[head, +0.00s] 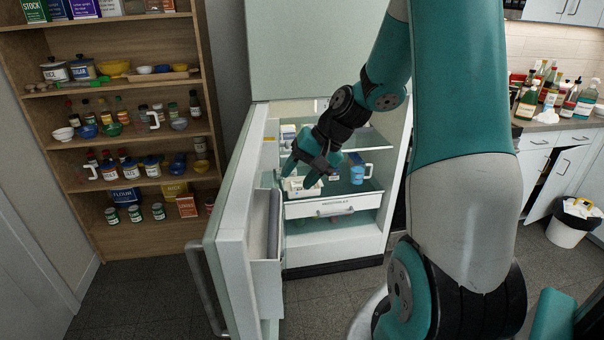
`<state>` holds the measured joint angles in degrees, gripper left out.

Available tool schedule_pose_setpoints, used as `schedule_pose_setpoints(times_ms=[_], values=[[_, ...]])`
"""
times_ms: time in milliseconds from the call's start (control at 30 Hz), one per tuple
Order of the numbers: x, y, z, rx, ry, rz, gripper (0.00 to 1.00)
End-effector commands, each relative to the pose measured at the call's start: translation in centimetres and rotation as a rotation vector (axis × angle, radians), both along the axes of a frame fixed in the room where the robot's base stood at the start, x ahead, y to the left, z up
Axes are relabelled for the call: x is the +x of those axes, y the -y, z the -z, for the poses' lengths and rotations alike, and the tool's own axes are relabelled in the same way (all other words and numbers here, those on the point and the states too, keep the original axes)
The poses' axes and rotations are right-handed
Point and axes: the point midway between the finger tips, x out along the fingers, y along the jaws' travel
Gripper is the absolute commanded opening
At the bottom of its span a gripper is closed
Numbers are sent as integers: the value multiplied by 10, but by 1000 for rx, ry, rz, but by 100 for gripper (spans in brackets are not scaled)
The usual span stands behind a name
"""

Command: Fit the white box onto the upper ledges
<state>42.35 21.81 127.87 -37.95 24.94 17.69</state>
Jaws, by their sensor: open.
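A refrigerator stands with its lower door swung open to the left. A small white box-like item (297,187) sits inside it, just under my gripper, partly covered by the fingers. A white drawer (300,210) with a dark label and a handle is below that item. I cannot tell for sure which of these is the white box of the task. My gripper (300,179) is open and points down, its fingertips close to the small white item; contact cannot be told. The upper ledges cannot be made out clearly; a shelf (372,140) crosses the interior above.
The open door (232,245), with a pale bin (266,290), borders the space on the left. A stocked wooden shelf unit (125,93) is at left, a counter with bottles (550,124) at right. Floor before the refrigerator is clear.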

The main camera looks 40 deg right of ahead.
Motion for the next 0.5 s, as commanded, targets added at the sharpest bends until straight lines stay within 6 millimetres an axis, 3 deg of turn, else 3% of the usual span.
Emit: schedule_pose_setpoints(times_ms=[167, 300, 500], values=[[-10, 12, -1, 6, 39, -19, 53], [-29, 35, 15, 5, 227, -108, 53], [-55, 62, 16, -74, 532, -215, 53]])
